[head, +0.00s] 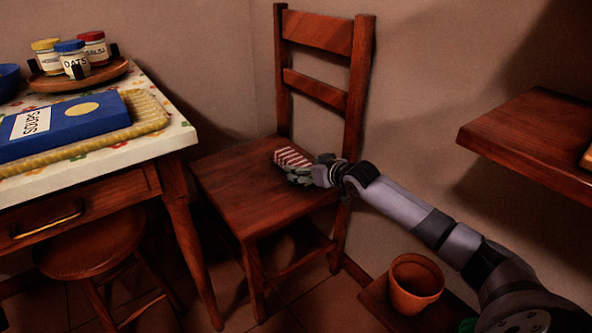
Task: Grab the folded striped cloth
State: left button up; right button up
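The folded red-and-white striped cloth (291,156) is at the seat of the wooden chair (245,195), near its back right side. My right gripper (296,176) reaches in from the right and is right at the cloth's near edge, overlapping it in the picture. Its fingers are small and dark, so I cannot tell whether they are open or closed on the cloth. I also cannot tell whether the cloth rests on the seat or is slightly raised. My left gripper is out of view.
A table with a patterned cloth (160,143) stands left, holding a blue soups book (90,115) on a woven mat and several jars on a round tray (55,83). A stool (90,250) is below. A terracotta pot (415,285) stands low right, under a wooden shelf (530,135).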

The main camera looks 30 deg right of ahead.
jog(key=shift+w+f, duration=0.2)
jog(key=shift+w, duration=0.45)
jog(key=c, duration=1.3)
